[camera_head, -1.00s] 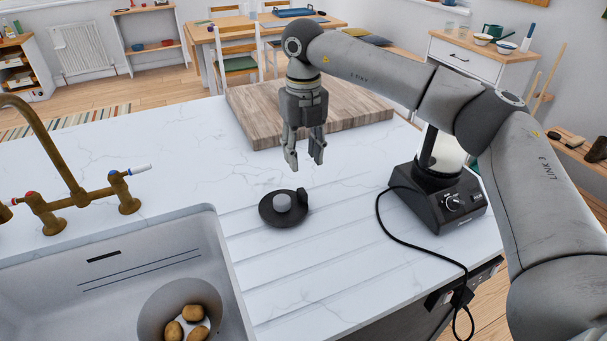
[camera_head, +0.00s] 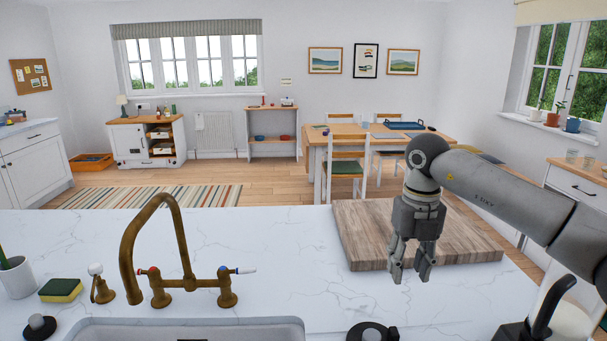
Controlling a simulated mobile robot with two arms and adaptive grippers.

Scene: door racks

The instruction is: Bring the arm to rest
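My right arm reaches in from the right side of the head view. Its gripper (camera_head: 410,274) points down in front of the wooden board (camera_head: 464,234) that lies on the white counter (camera_head: 288,246). The two fingers are apart, with nothing between them. The gripper appears to hang above the counter, not touching it. My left arm and gripper are not in view.
A brass tap (camera_head: 180,258) stands behind the sink (camera_head: 190,329). A black round lid (camera_head: 372,331) lies at the bottom edge, below the gripper. A blender base (camera_head: 512,332) is partly cut off at lower right. A sponge (camera_head: 61,290) and white mug (camera_head: 17,277) sit left.

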